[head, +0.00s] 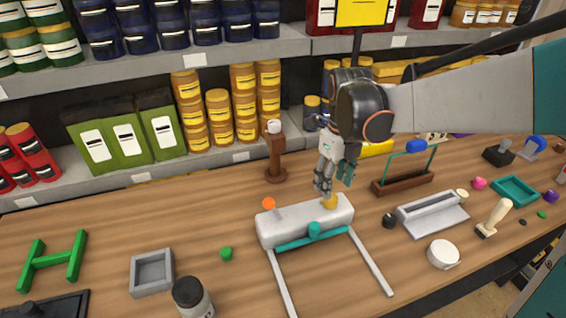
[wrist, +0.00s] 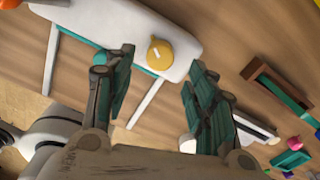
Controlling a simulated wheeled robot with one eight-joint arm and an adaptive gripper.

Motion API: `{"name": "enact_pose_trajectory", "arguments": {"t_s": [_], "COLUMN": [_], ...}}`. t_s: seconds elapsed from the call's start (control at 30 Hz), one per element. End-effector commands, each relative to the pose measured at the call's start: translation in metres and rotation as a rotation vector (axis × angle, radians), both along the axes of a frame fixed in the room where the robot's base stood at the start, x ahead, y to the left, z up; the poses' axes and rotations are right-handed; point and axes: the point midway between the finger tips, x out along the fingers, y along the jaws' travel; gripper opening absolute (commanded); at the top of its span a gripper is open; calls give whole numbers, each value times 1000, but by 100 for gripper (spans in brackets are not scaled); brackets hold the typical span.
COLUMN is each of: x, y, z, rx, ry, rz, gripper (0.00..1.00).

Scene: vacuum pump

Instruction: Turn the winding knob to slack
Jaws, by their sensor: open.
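A white rounded device body (head: 285,226) lies on the wooden table, with two pale legs toward the near edge. A yellow knob (head: 330,203) sits on top near its right end. No label shows which is the winding knob. My gripper (head: 332,184) is open above the yellow knob; its fingers (wrist: 158,60) are spread either side, apart from it.
A brown post (head: 275,155) stands behind the device. A brown holder with a teal frame (head: 403,181) and a grey tray (head: 432,213) stand to the right, with a small black knob (head: 389,220) close by.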

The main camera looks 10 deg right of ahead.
Motion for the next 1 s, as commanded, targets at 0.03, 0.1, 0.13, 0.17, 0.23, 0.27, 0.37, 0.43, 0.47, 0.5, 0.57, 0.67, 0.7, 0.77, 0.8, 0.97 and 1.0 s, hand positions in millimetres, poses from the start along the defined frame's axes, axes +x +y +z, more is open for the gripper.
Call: {"name": "enact_pose_trajectory", "arguments": {"t_s": [0.03, 0.1, 0.13, 0.17, 0.23, 0.27, 0.37, 0.43, 0.47, 0.5, 0.57, 0.67, 0.7, 0.77, 0.8, 0.97, 1.0], "x": [1, 1, 1, 1, 1, 1, 1, 0, 0, 0, 0, 0, 0, 0, 0, 0, 0], "y": [0, 0, 0, 0, 0, 0, 0, 0, 0, 0, 0, 0, 0, 0, 0, 0, 0], "z": [-14, -25, -30, -34, -42, -45, -52, -54, -55, -55, -55, -55, -55, -55, -55, -55, -55], "rx": [0, 0, 0, 0, 0, 0, 0, 0, 0, 0, 0, 0, 0, 0, 0, 0, 0], "ry": [0, 0, 0, 0, 0, 0, 0, 0, 0, 0, 0, 0, 0, 0, 0, 0, 0], "rz": [1, 1, 1, 1, 1, 1, 1, 1, 1, 1, 1, 1, 1, 1, 1, 1, 1], "gripper": [51, 51, 51, 51, 51, 51, 51, 51, 51, 51, 51, 51, 51, 44, 35, 7, 6]}}
